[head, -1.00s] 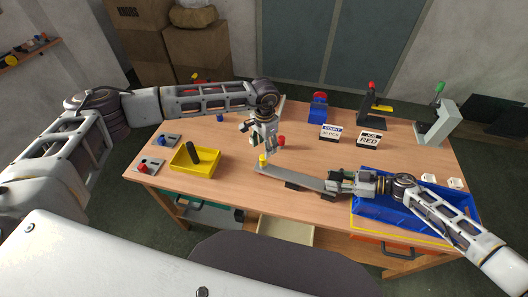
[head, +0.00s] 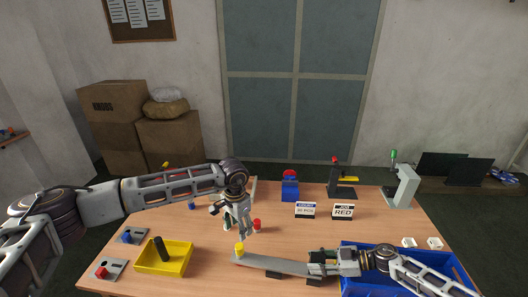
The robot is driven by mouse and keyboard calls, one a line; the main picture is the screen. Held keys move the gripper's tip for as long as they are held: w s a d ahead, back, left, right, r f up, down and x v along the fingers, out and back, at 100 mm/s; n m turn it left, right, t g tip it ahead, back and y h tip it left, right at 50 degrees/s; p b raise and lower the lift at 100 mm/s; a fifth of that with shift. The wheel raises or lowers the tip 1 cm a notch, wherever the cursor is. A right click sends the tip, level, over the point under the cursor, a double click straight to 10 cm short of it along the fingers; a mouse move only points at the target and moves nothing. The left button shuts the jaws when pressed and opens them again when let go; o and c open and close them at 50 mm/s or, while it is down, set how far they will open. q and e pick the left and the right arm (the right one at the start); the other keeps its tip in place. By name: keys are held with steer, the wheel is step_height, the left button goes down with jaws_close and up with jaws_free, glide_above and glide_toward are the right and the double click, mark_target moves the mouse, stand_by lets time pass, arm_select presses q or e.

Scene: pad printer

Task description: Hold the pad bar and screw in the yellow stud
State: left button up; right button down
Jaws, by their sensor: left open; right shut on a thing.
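The grey pad bar (head: 275,264) lies level near the front middle of the table, over dark supports. The yellow stud (head: 240,248) stands upright at the bar's left end; how deep it sits cannot be told. My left gripper (head: 243,231) points down with open fingers just above the stud, and a clear hold on it does not show. My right gripper (head: 322,262) is shut on the right end of the pad bar, hiding that end.
A yellow tray (head: 150,266) with a black piece is at left. A blue crate (head: 440,271) lies under my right arm. A red stud (head: 257,225) stands close beside my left gripper. Signs (head: 343,211) and a blue device (head: 290,188) stand behind. The centre right is clear.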

steer(key=shift+s+d+f, duration=0.1)
steer(key=shift+s+f, duration=0.05)
steer(key=shift+f, duration=0.2)
steer(key=c, duration=1.3)
jaws_free()
steer(key=o, duration=0.4)
steer(key=shift+r, duration=0.1)
steer(key=shift+c, duration=0.2)
steer(key=shift+w+r, duration=0.1)
steer(key=shift+w, duration=0.1)
steer(key=shift+d+r, duration=0.1)
steer(key=v, duration=1.1)
steer(key=shift+d, duration=0.35)
